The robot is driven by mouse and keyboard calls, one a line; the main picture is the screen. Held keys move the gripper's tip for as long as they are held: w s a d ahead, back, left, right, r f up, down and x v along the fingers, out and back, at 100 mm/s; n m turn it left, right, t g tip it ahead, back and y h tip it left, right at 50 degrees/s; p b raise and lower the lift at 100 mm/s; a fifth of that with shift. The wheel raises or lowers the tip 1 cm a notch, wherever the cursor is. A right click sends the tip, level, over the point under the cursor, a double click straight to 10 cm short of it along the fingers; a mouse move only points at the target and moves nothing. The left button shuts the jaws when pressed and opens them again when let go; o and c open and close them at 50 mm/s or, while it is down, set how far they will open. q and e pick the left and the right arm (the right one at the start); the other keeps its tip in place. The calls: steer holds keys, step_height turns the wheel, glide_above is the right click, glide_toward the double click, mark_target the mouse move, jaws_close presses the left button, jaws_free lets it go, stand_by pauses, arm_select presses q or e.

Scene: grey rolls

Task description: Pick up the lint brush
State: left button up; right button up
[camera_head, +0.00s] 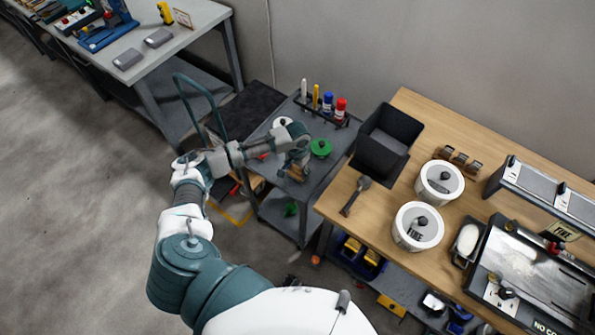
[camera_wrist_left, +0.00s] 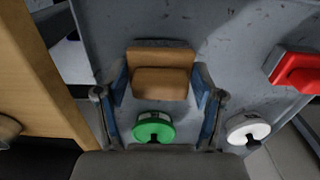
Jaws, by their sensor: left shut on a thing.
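The lint brush (camera_wrist_left: 161,82) looks like a brown, wood-coloured block with a tan upper part and a darker near face. In the left wrist view it sits between the two blue-sided fingers of my left gripper (camera_wrist_left: 162,88), which is shut on it. In the head view the brush (camera_head: 297,174) is a small brown shape under my left gripper (camera_head: 293,166), over the grey cart (camera_head: 262,205). The gripper partly covers it there. I cannot tell whether it touches the cart top. My right gripper is not in view.
A green roll (camera_head: 320,148) and a white roll (camera_head: 282,122) are close to the gripper. A red thing (camera_wrist_left: 298,72) lies at the right. A rack of markers (camera_head: 322,108) stands at the cart's back. A wooden bench (camera_head: 335,200) with a black bin (camera_head: 383,140) adjoins the cart.

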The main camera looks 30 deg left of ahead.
arm_select(q)
steer(key=shift+s+d+r, duration=0.1)
steer(key=shift+s+r, duration=0.1)
steer(key=shift+r, duration=0.35)
steer(key=shift+s+r, duration=0.15)
steer(key=shift+r, duration=0.35)
steer(key=s+d, duration=0.3)
steer(key=s, duration=0.4)
steer(key=s+d+r+p, duration=0.1)
steer(key=s+d, duration=0.2)
steer(key=s, duration=0.4)
steer(key=shift+r+p, duration=0.2)
steer(key=shift+p, duration=0.1)
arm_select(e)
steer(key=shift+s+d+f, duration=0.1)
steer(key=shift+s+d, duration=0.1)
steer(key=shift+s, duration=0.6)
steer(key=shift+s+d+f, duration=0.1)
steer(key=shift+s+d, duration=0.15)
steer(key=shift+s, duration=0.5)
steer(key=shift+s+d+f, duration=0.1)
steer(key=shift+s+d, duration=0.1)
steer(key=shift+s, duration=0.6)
